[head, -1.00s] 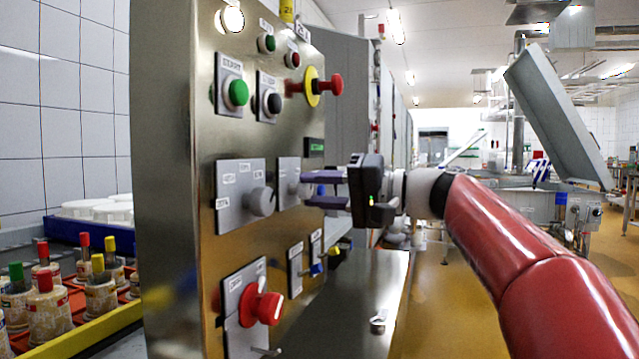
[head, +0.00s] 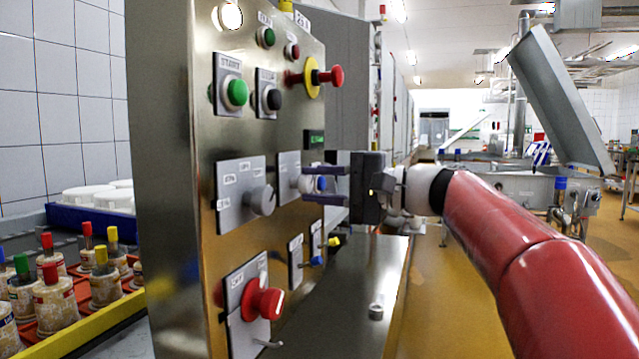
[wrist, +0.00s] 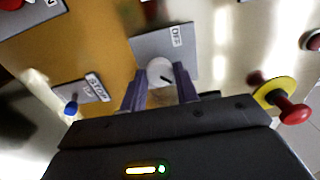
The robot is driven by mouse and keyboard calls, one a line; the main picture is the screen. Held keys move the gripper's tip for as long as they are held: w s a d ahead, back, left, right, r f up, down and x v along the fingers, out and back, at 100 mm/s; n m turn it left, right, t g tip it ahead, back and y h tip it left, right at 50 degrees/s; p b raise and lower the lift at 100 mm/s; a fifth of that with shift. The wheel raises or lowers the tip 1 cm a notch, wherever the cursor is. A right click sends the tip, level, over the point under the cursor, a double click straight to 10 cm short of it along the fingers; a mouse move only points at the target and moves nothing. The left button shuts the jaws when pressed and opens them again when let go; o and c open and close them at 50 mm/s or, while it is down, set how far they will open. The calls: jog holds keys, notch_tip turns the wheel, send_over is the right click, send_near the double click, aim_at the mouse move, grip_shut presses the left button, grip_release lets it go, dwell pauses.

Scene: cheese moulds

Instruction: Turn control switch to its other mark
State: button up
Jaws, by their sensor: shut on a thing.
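The control switch is a pale round knob (wrist: 159,71) on a grey square plate (wrist: 148,45) with an "OFF" label, seen in the wrist view. A dark pointer line on the knob points to the lower right there. In the head view the plate (head: 287,170) is on the steel panel, and the knob is partly hidden by the fingers. My gripper (head: 305,184) reaches in from the right and is shut on the knob, one finger on each side. In the wrist view the two purple fingers of my gripper (wrist: 159,88) flank the knob.
A larger plate with a grey knob (head: 262,201) sits left of it. A red rotary handle (head: 264,301) and a small blue toggle (head: 317,261) are below. A red emergency button (head: 334,76) on a yellow collar juts out above. Open floor lies right.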

jog(key=o, duration=1)
jog(key=shift+c, duration=0.2)
jog(key=v, duration=0.8)
jog(key=shift+b, duration=0.4)
jog(key=shift+a, duration=0.1)
jog(key=s+a+f+h, duration=0.1)
jog(key=s+f+h, duration=0.4)
jog(key=f, duration=0.4)
jog(key=s+a+f+h, duration=0.1)
jog(key=s+f+h, duration=0.4)
jog(key=f, duration=0.5)
jog(key=s+d+f+n+h, duration=0.2)
jog(key=s+d+f+h, duration=0.1)
jog(key=s+f, duration=0.3)
jog(key=s+d+f+n+h, duration=0.2)
jog(key=s+d+f+h, duration=0.2)
jog(key=f, duration=0.7)
jog(key=s+d, duration=0.2)
jog(key=s, duration=0.1)
jog(key=shift+s+d+g, duration=0.2)
jog(key=shift+s+g, duration=0.1)
jog(key=shift+s, duration=0.05)
